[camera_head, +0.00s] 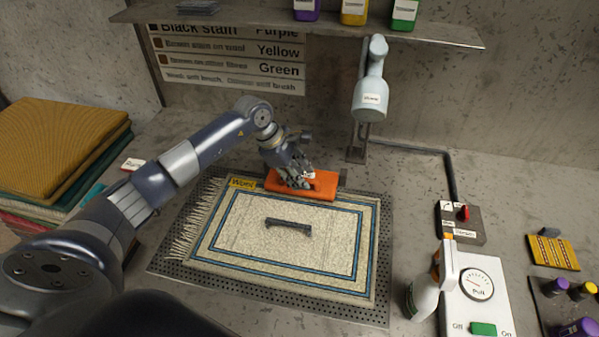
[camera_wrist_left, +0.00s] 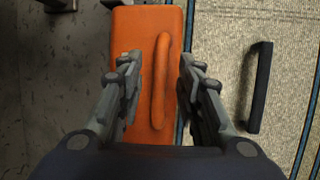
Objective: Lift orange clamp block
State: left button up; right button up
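The orange clamp block (camera_head: 322,188) lies across the far edge of the cream rug (camera_head: 340,262). My left gripper (camera_head: 300,182) is down at the block, over its middle. In the left wrist view the orange block (camera_wrist_left: 150,40) has a raised handle bar. The fingers of my left gripper (camera_wrist_left: 157,85) stand on either side of this handle, apart from each other, with a visible gap to the handle on both sides. The left gripper holds nothing. My right gripper is not in view.
A dark handle (camera_head: 288,226) lies on the rug's middle. A grey lamp-like nozzle (camera_head: 371,95) hangs behind, right of my left gripper. A shelf (camera_head: 250,17) with bottles runs above. A spray bottle (camera_head: 424,295) and gauge panel (camera_head: 480,290) stand at right; folded rugs (camera_head: 62,140) lie left.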

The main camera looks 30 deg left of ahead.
pick_arm(q)
grip_shut()
